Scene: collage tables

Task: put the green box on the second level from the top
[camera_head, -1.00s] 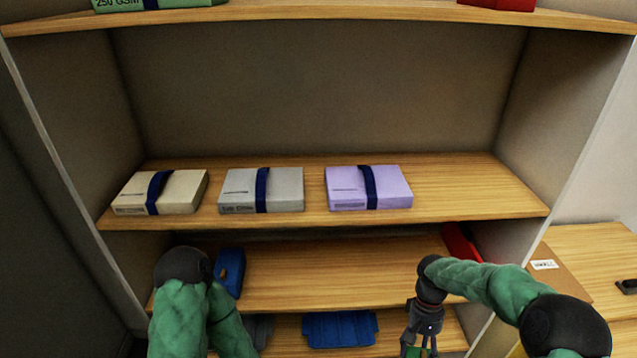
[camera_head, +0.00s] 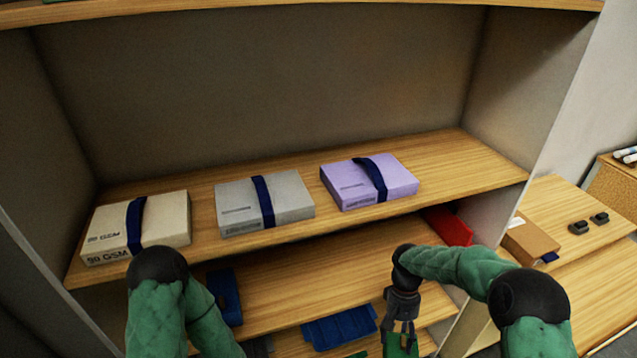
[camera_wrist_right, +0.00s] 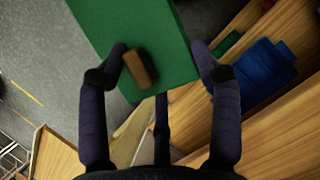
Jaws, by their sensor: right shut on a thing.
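My right gripper (camera_head: 401,336) is at the bottom of the head view, in front of the lower shelves. It is shut on the green box (camera_head: 398,350), of which only a small part shows there. In the right wrist view the green box (camera_wrist_right: 150,35) fills the top middle, with a brown piece (camera_wrist_right: 139,69) on its face between the fingers. The shelf level (camera_head: 450,165) below the uppermost visible board holds a cream pack (camera_head: 165,222), a grey pack (camera_head: 290,192) and a purple pack (camera_head: 345,182). My left arm shows at lower left; its gripper is out of view.
The right end of the pack shelf is bare, beside the side wall (camera_head: 560,110). Lower levels hold blue bins (camera_head: 340,328) and a red item (camera_head: 449,226). A table (camera_head: 580,255) with a brown box (camera_head: 530,242) stands at right.

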